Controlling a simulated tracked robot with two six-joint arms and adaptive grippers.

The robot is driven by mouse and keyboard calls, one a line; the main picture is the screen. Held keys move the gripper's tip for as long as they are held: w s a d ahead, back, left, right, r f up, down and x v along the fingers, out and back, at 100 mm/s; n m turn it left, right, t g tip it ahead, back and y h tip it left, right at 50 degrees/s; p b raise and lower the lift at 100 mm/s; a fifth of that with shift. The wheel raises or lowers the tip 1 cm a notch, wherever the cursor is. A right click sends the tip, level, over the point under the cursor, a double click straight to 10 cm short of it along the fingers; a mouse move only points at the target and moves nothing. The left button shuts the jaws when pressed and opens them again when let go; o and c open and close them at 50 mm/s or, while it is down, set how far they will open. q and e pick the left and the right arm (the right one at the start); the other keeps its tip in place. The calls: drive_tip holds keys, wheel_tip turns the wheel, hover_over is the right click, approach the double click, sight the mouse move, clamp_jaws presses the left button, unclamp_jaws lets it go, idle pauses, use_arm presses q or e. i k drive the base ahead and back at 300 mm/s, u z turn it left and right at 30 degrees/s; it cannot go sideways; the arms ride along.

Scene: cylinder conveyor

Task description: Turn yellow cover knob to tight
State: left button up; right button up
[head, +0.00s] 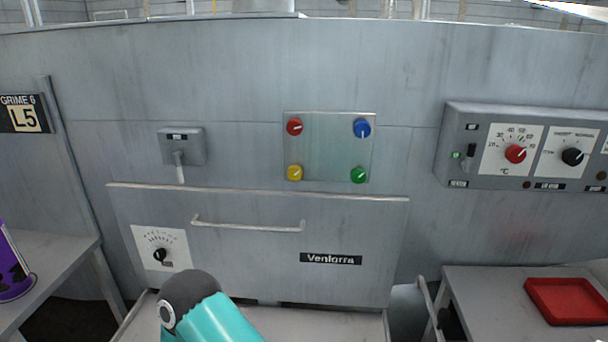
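The yellow cover knob (294,173) sits at the lower left corner of a clear square cover plate (330,148) on the grey machine front. A pale mark shows on its face, pointing toward the upper right. A red knob (294,127) is at the upper left corner, a blue knob (362,128) at the upper right and a green knob (358,175) at the lower right. No tight or loose lettering is readable beside the knobs. Neither gripper shows; only a teal and dark grey arm link of mine shows at the bottom, below the cover.
Below the cover is a drawer front with a long handle (248,226) and a dial (160,255). A lever box (182,146) is on the left, a control panel (535,145) on the right. A red tray (567,301) sits on the right table. The space before the cover is clear.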

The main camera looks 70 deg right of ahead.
sight(295, 173)
drive_tip(key=z, duration=0.05)
drive_tip(key=k, duration=0.45)
drive_tip(key=z, duration=0.6)
drive_tip(key=i, duration=0.55)
drive_tip(key=z, duration=0.1)
